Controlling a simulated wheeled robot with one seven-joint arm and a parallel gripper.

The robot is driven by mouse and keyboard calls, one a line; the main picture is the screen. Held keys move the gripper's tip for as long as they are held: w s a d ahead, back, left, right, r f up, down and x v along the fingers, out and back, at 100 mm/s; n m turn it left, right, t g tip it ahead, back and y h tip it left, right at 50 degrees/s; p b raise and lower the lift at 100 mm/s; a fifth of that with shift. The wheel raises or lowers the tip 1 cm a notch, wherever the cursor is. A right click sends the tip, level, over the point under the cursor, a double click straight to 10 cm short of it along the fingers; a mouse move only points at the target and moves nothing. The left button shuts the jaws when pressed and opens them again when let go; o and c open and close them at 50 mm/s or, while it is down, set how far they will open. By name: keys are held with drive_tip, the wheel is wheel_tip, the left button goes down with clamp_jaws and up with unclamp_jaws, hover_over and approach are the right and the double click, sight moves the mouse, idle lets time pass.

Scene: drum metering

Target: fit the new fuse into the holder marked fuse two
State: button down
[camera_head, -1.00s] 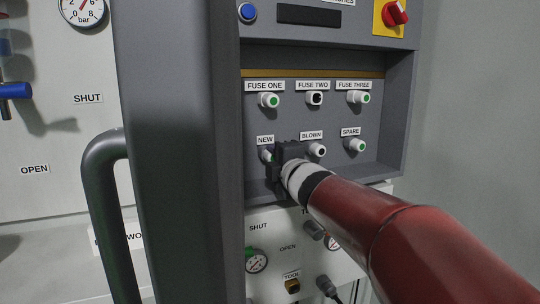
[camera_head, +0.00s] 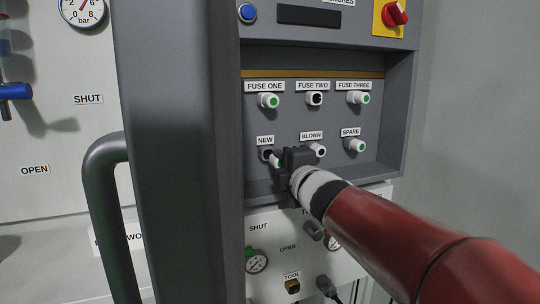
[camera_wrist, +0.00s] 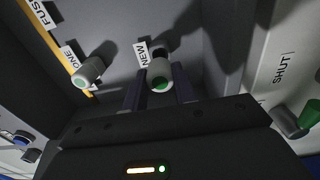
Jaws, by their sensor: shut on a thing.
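The new fuse is a white cylinder with a green end (camera_wrist: 160,76); in the head view it shows at the left of my gripper (camera_head: 275,161). My gripper (camera_wrist: 160,92) is shut on it. The fuse stands just out in front of the holder marked NEW (camera_head: 265,152), whose dark opening shows behind it. The holder marked FUSE TWO (camera_head: 314,99) is in the upper row, white with a dark opening and no green end in it. My gripper is below and left of that holder.
FUSE ONE (camera_head: 268,101) and FUSE THREE (camera_head: 358,98) flank FUSE TWO, both with green ends. The BLOWN holder (camera_head: 318,150) with a dark opening and the green-ended SPARE (camera_head: 355,145) are to the right. The recess has side walls and a lower ledge. A grey door edge (camera_head: 180,150) stands at left.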

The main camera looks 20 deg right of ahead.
sight(281, 163)
drive_tip(key=shift+s, duration=0.85)
drive_tip(key=shift+s+p, duration=0.5)
drive_tip(key=shift+s, duration=1.5)
